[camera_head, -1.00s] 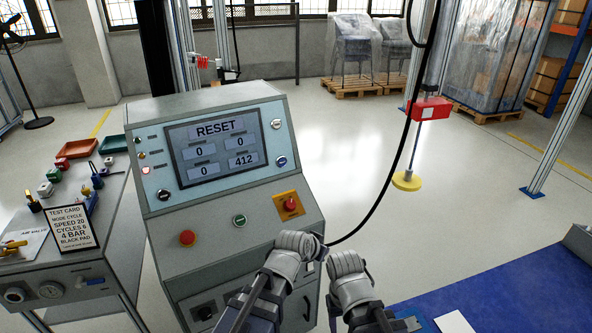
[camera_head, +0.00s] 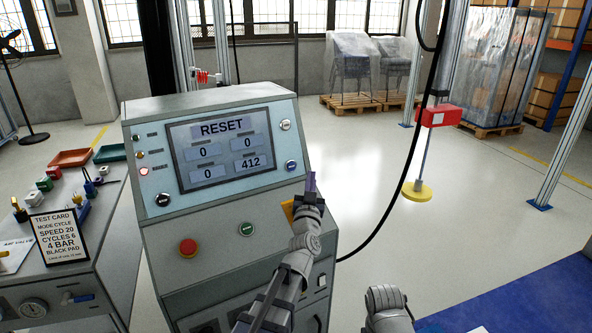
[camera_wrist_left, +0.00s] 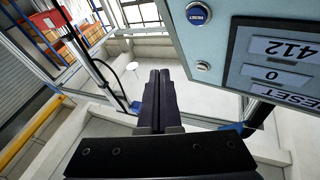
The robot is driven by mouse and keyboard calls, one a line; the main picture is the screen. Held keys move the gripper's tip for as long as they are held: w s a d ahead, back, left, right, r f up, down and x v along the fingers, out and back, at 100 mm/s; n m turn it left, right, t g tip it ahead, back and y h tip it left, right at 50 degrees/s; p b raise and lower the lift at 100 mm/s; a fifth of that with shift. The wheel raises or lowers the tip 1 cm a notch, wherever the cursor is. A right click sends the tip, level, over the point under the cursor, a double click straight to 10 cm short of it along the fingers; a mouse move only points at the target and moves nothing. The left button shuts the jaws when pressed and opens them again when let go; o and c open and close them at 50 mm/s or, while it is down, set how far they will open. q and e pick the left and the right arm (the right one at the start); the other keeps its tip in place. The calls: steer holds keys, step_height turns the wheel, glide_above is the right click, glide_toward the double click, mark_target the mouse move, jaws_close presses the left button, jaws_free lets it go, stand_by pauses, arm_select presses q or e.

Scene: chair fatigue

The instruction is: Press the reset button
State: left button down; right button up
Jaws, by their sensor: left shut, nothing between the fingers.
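The reset button is a round blue button on the right side of the console's sloped panel (camera_head: 291,166). It shows in the left wrist view with a RESET label (camera_wrist_left: 198,13). My left gripper (camera_head: 310,182) is just below and to the right of it in the head view, apart from it. In the left wrist view its fingers (camera_wrist_left: 158,76) are closed together with nothing between them. The console screen (camera_head: 222,153) reads RESET, with 0, 0, 0 and 412. My right gripper is out of view; only part of my right arm shows.
A red stop button (camera_head: 188,248) and a green button (camera_head: 247,229) sit on the lower panel. A side bench (camera_head: 95,290) with a test card (camera_head: 60,237) stands left. A black cable hangs right of the console.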

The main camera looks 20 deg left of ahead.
mark_target(295, 163)
arm_select(q)
steer(key=shift+w+a+f+b, duration=0.35)
steer(key=shift+w+a, duration=0.65)
steer(key=shift+w+a+f+b, duration=0.35)
steer(key=shift+w+a, duration=0.6)
steer(key=shift+a, duration=0.1)
steer(key=shift+w+a+f+b, duration=0.35)
steer(key=shift+w+a, duration=0.65)
steer(key=shift+w+a, duration=0.1)
steer(key=shift+w+a+f, duration=0.1)
steer(key=shift+w+a, duration=0.1)
stand_by(0.3)
steer(key=shift+w+a+b, duration=0.3)
steer(key=shift+w+a, duration=0.1)
steer(key=shift+a, duration=0.05)
stand_by(1.3)
steer(key=shift+s+d+f, duration=0.1)
steer(key=shift+s+d, duration=0.15)
steer(key=shift+s, duration=0.15)
steer(key=shift+s, duration=0.1)
